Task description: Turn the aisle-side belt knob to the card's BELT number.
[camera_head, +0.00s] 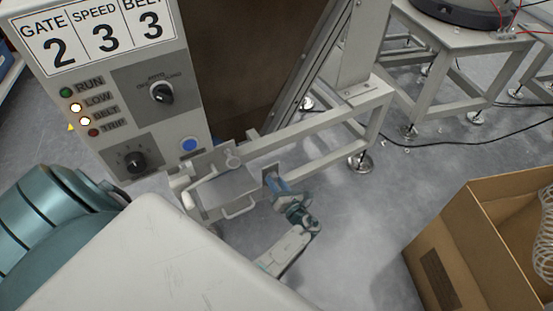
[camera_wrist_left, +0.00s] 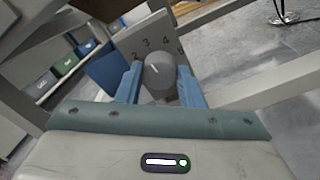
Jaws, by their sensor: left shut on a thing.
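The card (camera_head: 100,32) at the top left of the head view reads GATE 2, SPEED 3, BELT 3. The aisle-side belt knob (camera_wrist_left: 160,78) is grey and round with a short white mark. Its dial plate (camera_wrist_left: 128,46) shows numbers including 2, 3 and 4; the mark leans up and slightly left, roughly towards the 3. My left gripper (camera_wrist_left: 158,88) is shut on the knob, one blue finger on each side. In the head view my left gripper (camera_head: 278,186) meets a small plate on the machine's frame, and the knob is hidden there. My right gripper is not in view.
The control panel has a LOW lamp (camera_head: 78,107) and a BELT lamp (camera_head: 85,120), both lit, a selector (camera_head: 162,93) and a lower dark knob (camera_head: 135,161). A cardboard box (camera_head: 475,240) stands at right. Machine legs and black cables are behind; grey floor lies between.

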